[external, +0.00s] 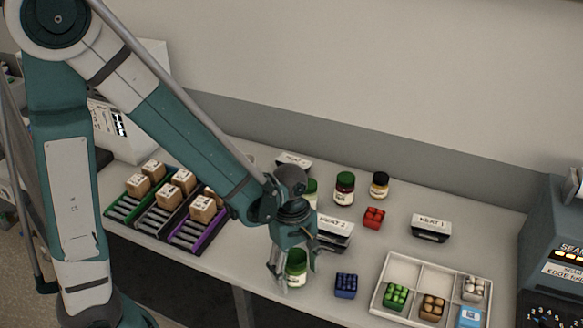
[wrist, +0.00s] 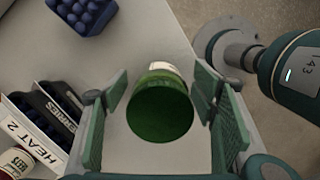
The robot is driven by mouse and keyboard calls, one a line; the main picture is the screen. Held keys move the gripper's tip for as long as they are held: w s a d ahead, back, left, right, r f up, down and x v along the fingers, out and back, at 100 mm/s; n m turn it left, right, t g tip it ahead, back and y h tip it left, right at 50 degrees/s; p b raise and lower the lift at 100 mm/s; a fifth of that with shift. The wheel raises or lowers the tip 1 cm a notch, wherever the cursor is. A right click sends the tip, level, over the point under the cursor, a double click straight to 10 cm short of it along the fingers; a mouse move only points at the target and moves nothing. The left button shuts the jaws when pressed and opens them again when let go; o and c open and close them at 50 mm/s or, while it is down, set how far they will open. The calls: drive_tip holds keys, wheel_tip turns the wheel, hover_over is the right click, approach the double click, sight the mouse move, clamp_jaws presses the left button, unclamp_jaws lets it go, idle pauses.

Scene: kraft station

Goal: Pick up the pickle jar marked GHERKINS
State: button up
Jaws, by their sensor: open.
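A jar with a green lid (external: 296,268) stands near the front edge of the table. Its label is too small to read. In the wrist view its round green lid (wrist: 160,110) lies between my fingers, with a bit of pale label behind it. My gripper (external: 292,268) points down over this jar, open, with a finger on each side. In the wrist view a gap shows between the lid and each finger pad of my gripper (wrist: 160,115). Another green-lidded jar (external: 312,190) is partly hidden behind my wrist. A dark red jar with a green lid (external: 344,188) stands farther back.
A dark-lidded jar (external: 380,185) stands at the back. A HEAT 2 holder (external: 335,234) is close behind my gripper, and a HEAT 1 holder (external: 431,228) is farther right. A blue block (external: 346,285) lies right of the jar. A white divided tray (external: 391,268) is at right.

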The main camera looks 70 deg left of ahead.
sight(298, 258)
drive_tip(key=shift+c, duration=0.2)
drive_tip(key=c, duration=1.3)
drive_tip(key=shift+r, duration=0.1)
drive_tip(key=shift+r+p, duration=0.8)
drive_tip(key=shift+r, duration=4.15)
